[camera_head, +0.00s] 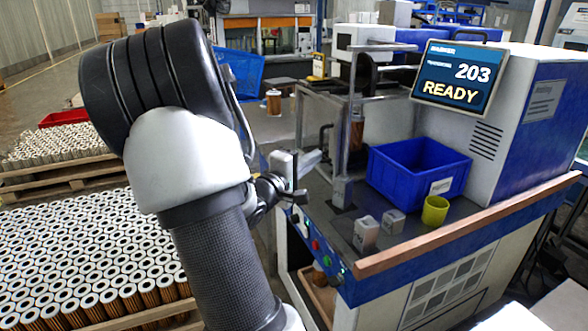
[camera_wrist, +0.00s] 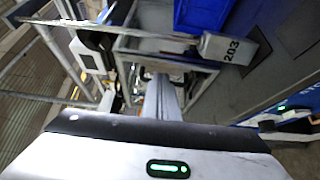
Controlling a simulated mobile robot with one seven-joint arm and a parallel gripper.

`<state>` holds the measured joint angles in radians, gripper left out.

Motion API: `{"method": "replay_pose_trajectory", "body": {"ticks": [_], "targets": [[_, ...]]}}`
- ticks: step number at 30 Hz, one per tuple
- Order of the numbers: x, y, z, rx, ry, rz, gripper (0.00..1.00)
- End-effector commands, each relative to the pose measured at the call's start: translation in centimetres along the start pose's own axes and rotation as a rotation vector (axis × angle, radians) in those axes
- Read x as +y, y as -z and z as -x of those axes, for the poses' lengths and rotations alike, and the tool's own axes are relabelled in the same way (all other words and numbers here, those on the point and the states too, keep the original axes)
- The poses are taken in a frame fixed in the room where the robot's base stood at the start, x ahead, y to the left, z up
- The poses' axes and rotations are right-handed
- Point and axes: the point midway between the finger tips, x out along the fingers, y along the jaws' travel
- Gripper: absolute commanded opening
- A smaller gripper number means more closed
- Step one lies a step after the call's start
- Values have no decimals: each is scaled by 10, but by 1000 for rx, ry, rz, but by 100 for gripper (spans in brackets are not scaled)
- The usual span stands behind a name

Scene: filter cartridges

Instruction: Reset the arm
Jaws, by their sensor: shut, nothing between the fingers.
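My arm rises large across the left half of the head view, with a black joint on top, a white link and a dark textured forearm. My gripper (camera_wrist: 163,88) shows in the wrist view as narrow grey fingers, close together with nothing between them, beyond the white gripper body with a green light. In the head view the gripper is partly hidden behind my arm, so its exact outline is hard to tell.
A blue bin (camera_head: 415,172), a yellow cup (camera_head: 435,210) and grey blocks (camera_head: 366,234) stand on the machine's deck. A metal frame (camera_head: 350,110) rises behind it. Pallets of filter cartridges (camera_head: 80,250) fill the left floor.

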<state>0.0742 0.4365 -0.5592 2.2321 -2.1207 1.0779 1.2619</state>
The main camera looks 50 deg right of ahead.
Motion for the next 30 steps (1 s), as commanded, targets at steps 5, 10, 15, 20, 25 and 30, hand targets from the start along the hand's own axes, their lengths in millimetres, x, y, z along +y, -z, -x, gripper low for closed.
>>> {"method": "replay_pose_trajectory", "body": {"ticks": [5, 10, 15, 20, 25, 30], "targets": [[1, 1, 45, 4, 2, 1, 0], [1, 1, 74, 3, 1, 1, 0], [0, 0, 89, 0, 0, 0, 0], [0, 0, 92, 0, 0, 0, 0], [0, -3, 92, -9, 7, -4, 0], [0, -35, 110, -128, 145, -56, 0]]}}
